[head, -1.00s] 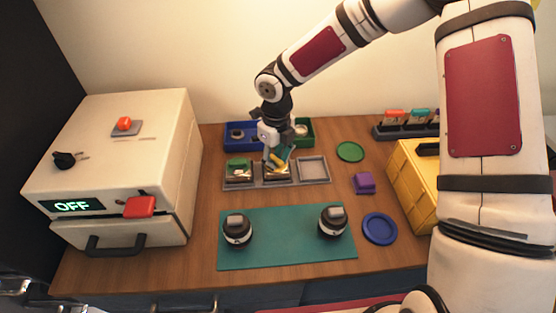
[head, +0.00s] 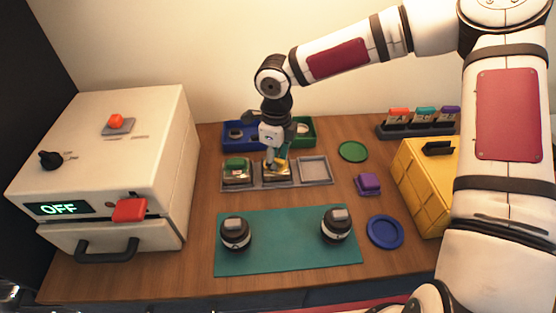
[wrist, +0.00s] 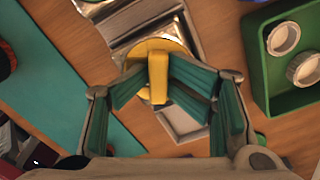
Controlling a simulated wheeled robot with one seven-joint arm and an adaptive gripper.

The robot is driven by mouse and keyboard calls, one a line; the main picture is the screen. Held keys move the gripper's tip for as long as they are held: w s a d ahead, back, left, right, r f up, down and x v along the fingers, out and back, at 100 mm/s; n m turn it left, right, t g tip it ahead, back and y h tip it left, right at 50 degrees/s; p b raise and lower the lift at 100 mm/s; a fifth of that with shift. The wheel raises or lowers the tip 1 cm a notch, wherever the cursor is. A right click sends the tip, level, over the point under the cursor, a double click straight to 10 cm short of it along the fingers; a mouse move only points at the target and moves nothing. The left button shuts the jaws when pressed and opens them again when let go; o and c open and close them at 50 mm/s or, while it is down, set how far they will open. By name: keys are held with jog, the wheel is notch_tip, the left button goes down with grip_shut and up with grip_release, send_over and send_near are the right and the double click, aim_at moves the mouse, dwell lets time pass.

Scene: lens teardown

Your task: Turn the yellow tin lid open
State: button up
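The yellow tin lid (wrist: 136,55) is round with a raised bar handle (wrist: 158,78) and sits on a metallic tin (wrist: 118,22). In the head view the tin (head: 270,174) stands in the middle compartment of the grey tray (head: 314,184). My gripper (wrist: 158,68) points down over it. Its teal-padded fingertips lie close on both sides of the bar handle and look shut on it. In the head view my gripper (head: 276,162) hides most of the lid. I cannot tell how far the lid is turned.
A tin with a green top (head: 236,164) stands in the left compartment; the right compartment is empty. Blue (head: 230,146) and green (head: 311,133) bins stand close behind. A teal mat (head: 285,245) with two dark jars lies in front. A white machine (head: 110,165) is at left.

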aim_at(276, 158)
jog(key=shift+r, duration=4)
notch_tip(276, 158, up, 6)
